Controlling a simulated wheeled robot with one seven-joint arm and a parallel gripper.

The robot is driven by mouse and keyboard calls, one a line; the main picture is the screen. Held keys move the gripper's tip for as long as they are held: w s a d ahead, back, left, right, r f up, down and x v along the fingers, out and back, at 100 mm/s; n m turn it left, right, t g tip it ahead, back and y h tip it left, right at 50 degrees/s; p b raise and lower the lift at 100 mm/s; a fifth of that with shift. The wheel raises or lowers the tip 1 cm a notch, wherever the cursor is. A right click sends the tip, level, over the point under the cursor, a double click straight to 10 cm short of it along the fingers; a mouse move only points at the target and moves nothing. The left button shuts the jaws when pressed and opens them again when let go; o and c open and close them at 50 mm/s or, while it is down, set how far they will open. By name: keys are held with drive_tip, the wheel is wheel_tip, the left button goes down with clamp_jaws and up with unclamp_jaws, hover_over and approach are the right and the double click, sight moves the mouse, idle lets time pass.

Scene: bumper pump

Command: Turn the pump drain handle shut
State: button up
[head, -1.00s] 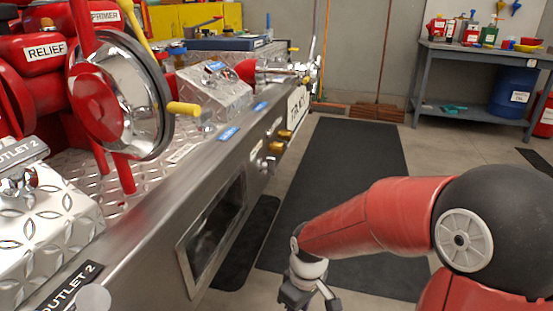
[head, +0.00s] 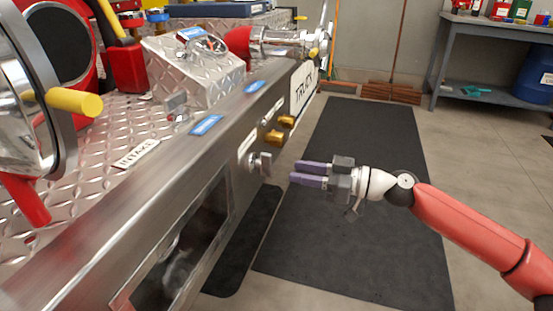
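A small metal handle (head: 261,163) sticks out from the steel side panel, below two brass knobs. I take it as the pump drain handle; the small label (head: 248,143) above it is too small to read. My gripper (head: 295,172) is just right of the handle in the picture, with its two purple fingers pointing left toward it. The fingers look parted, with nothing between them. A short gap shows between the fingertips and the handle.
The brass knobs (head: 286,121) sit close above the handle. A framed opening (head: 180,252) is lower left in the steel panel (head: 120,232). A dark mat (head: 350,225) covers the floor under my arm. A workbench (head: 490,30) stands at the back right.

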sight(264, 165)
drive_tip(key=x, duration=0.7)
drive_tip(key=shift+w+a+r, duration=0.15)
drive_tip(key=shift+w+r, duration=0.05)
drive_tip(key=shift+r, duration=0.05)
clamp_jaws()
